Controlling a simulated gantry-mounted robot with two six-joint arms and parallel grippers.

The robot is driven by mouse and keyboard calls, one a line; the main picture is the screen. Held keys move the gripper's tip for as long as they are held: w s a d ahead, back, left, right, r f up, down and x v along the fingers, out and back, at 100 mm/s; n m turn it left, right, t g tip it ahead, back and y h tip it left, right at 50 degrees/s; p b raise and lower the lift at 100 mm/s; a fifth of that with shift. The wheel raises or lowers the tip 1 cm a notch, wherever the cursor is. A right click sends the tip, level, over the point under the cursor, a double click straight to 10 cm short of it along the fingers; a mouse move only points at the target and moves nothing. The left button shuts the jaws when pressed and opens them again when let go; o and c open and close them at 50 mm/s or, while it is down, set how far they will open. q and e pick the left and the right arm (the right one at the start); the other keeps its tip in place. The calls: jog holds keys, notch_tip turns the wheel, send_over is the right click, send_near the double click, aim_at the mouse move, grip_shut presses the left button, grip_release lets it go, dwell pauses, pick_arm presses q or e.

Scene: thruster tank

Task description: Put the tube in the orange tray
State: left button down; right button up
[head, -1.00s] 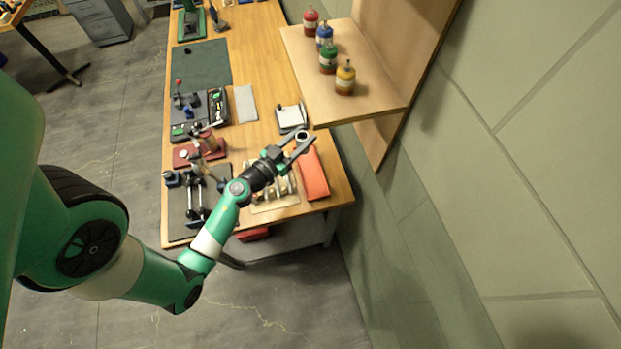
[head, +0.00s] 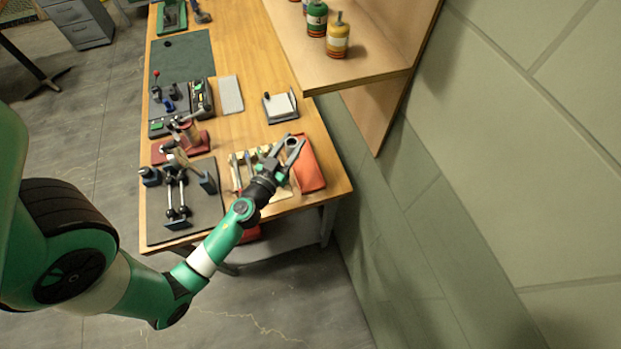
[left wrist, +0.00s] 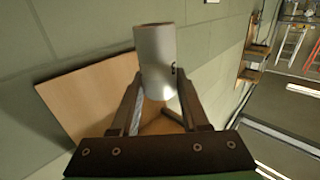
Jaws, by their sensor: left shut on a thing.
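A pale grey, hollow tube (left wrist: 156,55) stands between the two fingers of my left gripper in the left wrist view. My left gripper (head: 290,145) is shut on it; it also shows in the left wrist view (left wrist: 158,85). In the head view the tube is small and hard to tell from the fingertips. The orange tray (head: 313,168) lies at the table's right edge, just right of and partly behind the gripper. The gap in height between them cannot be told. My right gripper is not in view.
A cream rack (head: 240,179) with several tools lies left of the tray. A notepad holder (head: 280,105) sits behind it on the wooden table (head: 250,60). A wooden shelf (head: 345,75) with bottles overhangs the right side, near the wall.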

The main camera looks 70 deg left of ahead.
pick_arm(q)
jog(key=w+d+f+b, duration=0.1)
jog(key=d+f, duration=0.1)
jog(key=f, duration=0.1)
jog(key=w+d+f+b, duration=0.1)
jog(key=d+f+b, duration=0.1)
jog(key=f, duration=0.1)
jog(key=w+d+f+b, duration=0.1)
jog(key=d+f, duration=0.1)
jog(key=f, duration=0.2)
jog(key=shift+w+d+b, duration=0.1)
jog(key=shift+w+b, duration=0.15)
jog(key=shift+b, duration=0.05)
jog(key=shift+r, duration=0.1)
jog(key=shift+f, duration=0.2)
jog(key=shift+c, duration=2)
grip_release()
